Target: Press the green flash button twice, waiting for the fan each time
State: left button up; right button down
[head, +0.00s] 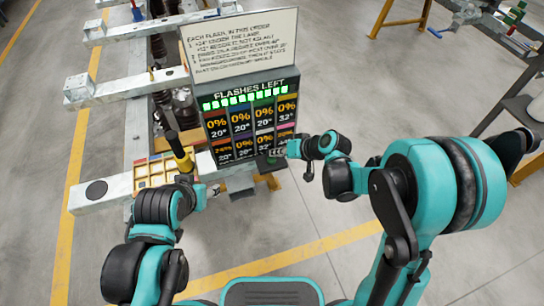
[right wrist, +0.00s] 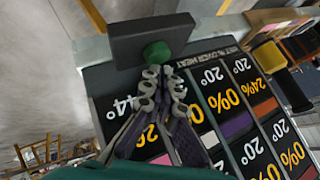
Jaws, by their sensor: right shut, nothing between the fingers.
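The green flash button (right wrist: 157,53) sits on a dark block (right wrist: 150,38) beside the display panel in the right wrist view. In the head view, a small dark green patch (head: 263,165) shows at the panel's lower edge. My right gripper (right wrist: 158,72) is shut and empty, its fingertips at the button's edge; I cannot tell whether they touch it. In the head view my right gripper (head: 277,152) reaches in from the right. The panel (head: 250,115) reads "FLASHES LEFT" above a row of lit green bars and percent and degree tiles. My left gripper (head: 205,191) is partly hidden near the beam. No fan is clearly identifiable.
A white instruction sign (head: 240,45) stands above the panel. A yellow and black handled tool (head: 180,152) stands by a compartment tray (head: 153,172) on the pale metal frame (head: 95,200). Open grey floor with yellow lines lies to the right.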

jog(key=shift+r, duration=0.3)
notch_tip(320, 180, up, 6)
jog(key=p, duration=0.4)
jog(key=shift+p, duration=0.35)
dwell(0.6)
